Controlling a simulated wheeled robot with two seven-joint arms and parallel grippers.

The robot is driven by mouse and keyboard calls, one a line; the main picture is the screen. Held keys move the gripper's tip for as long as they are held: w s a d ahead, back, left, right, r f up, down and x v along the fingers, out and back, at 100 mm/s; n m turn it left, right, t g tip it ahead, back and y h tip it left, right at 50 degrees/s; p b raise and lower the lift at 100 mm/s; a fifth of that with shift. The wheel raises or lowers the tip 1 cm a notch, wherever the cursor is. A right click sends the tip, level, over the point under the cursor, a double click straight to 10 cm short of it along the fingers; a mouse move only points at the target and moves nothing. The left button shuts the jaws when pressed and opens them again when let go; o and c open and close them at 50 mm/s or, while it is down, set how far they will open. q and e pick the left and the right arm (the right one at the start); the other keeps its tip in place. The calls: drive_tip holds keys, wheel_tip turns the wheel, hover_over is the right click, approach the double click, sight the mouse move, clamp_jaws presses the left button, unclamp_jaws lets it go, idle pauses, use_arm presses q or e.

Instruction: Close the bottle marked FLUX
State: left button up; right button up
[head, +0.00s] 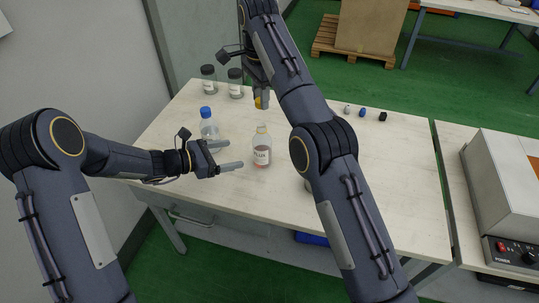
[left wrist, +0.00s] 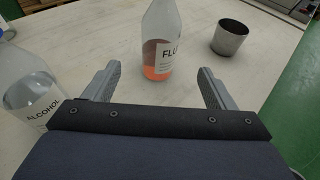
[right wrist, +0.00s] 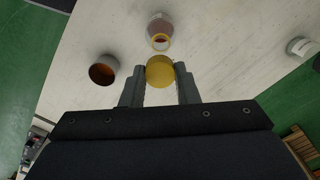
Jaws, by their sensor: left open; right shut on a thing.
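The bottle marked FLUX (head: 262,152) stands upright on the pale table, clear with orange-red liquid low inside. In the right wrist view its uncapped neck (right wrist: 161,41) faces my camera. My right gripper (head: 262,96) is shut on a yellow cap (right wrist: 160,71) and holds it above the table, apart from the bottle. My left gripper (head: 236,156) is open and low over the table, left of the bottle. In the left wrist view the bottle (left wrist: 160,48) stands just beyond and between the open fingertips (left wrist: 155,78), and no contact shows.
An alcohol bottle (left wrist: 28,88) with a blue cap (head: 205,112) stands close to my left gripper. A metal cup (left wrist: 230,38) stands near the FLUX bottle, mostly behind my right arm in the head view. Two dark-lidded jars (head: 209,80) and small items (head: 362,112) are farther back.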

sight(254, 150)
use_arm(q)
drive_tip(key=x, duration=1.2)
drive_tip(key=shift+c, duration=0.4)
drive_tip(key=c, duration=1.4)
use_arm(e)
drive_tip(key=shift+f, duration=2.5)
drive_tip(key=shift+f, duration=0.9)
drive_tip(key=shift+f, duration=0.5)
